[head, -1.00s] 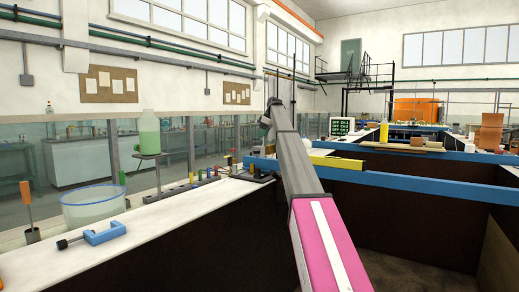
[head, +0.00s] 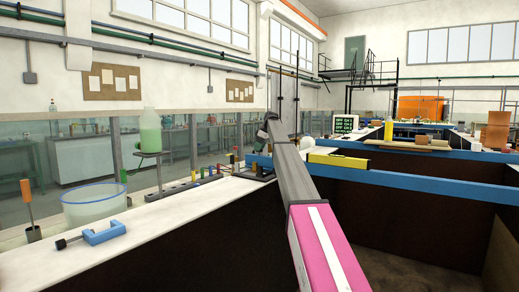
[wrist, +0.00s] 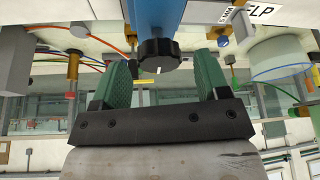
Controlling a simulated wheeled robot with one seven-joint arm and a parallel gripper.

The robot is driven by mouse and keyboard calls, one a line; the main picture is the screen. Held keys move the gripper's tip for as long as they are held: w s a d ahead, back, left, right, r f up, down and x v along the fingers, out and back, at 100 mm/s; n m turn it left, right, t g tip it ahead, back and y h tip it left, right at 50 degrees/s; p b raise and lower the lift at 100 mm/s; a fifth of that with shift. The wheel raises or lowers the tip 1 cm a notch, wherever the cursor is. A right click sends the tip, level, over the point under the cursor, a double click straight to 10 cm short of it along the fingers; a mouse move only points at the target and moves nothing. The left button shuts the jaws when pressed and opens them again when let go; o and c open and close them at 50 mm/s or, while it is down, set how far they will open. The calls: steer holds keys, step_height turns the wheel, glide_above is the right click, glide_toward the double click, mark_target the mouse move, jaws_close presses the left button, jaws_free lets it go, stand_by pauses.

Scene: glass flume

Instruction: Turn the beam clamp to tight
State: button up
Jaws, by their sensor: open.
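In the wrist view a round black knob (wrist: 158,52) with a white pointer mark sits at the end of a blue beam (wrist: 157,14); I take it to be the beam clamp's knob. My gripper (wrist: 161,68) has its two green fingers apart, one to each side of the knob in the picture. I cannot tell whether either finger touches it. In the head view the near blue beam (head: 400,181) crosses the dark channel, and my arm reaches over it. My fingers and the knob cannot be made out there.
A blue screw clamp (head: 104,232) lies on the white ledge (head: 160,222) at the left. A clear tub (head: 95,205) and a green-filled bottle (head: 150,133) on a stand are beside it. A yellow level (head: 338,160) lies to the right of my arm.

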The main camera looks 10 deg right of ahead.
steer(key=shift+a+f, duration=0.15)
steer(key=shift+f, duration=0.2)
steer(key=c, duration=0.9)
steer(key=shift+c, duration=0.2)
